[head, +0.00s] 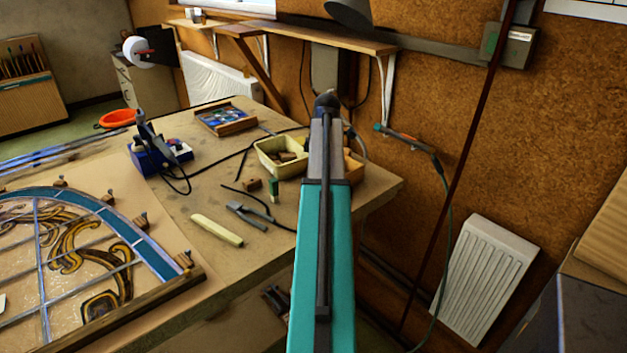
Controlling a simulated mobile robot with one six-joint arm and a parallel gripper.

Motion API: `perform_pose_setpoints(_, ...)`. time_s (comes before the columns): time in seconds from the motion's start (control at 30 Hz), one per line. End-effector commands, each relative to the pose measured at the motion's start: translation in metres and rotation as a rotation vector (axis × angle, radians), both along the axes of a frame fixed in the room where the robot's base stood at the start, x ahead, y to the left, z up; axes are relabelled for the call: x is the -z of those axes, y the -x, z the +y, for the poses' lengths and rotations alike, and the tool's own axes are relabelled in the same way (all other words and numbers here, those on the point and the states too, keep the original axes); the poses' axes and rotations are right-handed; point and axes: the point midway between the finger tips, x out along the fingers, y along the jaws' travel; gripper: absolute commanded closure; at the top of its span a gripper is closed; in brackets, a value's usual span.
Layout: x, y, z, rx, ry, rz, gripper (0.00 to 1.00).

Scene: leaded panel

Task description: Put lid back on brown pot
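I cannot make out a brown pot or its lid in the head view. A brown-orange item (354,167), partly hidden behind my teal arm, stands beside the cream tub on the workbench; I cannot tell what it is. My arm rises from the bottom centre and ends in a dark rounded joint near the wall shelf. No gripper fingers can be made out.
The workbench (185,275) holds a leaded panel (75,250), a blue soldering stand (160,155), a cream tub (268,157), pliers (245,215), a pale strip (217,230) and a shallow tray (226,120). A white radiator (484,280) is at the right.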

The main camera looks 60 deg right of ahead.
Motion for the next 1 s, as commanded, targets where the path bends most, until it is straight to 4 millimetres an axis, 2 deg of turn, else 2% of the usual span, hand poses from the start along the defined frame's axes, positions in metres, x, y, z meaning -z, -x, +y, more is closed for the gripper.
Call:
perform_pose_setpoints(0.7, 0.0004, -0.0001, 0.0, 0.0, 0.0, 0.0, 1.0)
perform_pose_setpoints(0.73, 0.0004, -0.0001, 0.0, 0.0, 0.0, 0.0, 0.79)
perform_pose_setpoints(0.83, 0.0004, 0.0, 0.0, 0.0, 0.0, 0.0, 0.62)
perform_pose_setpoints(0.87, 0.0004, 0.0, 0.0, 0.0, 0.0, 0.0, 0.58)
perform_pose_setpoints(1.0, 0.0004, 0.0001, 0.0001, 0.0, 0.0, 0.0, 0.58)
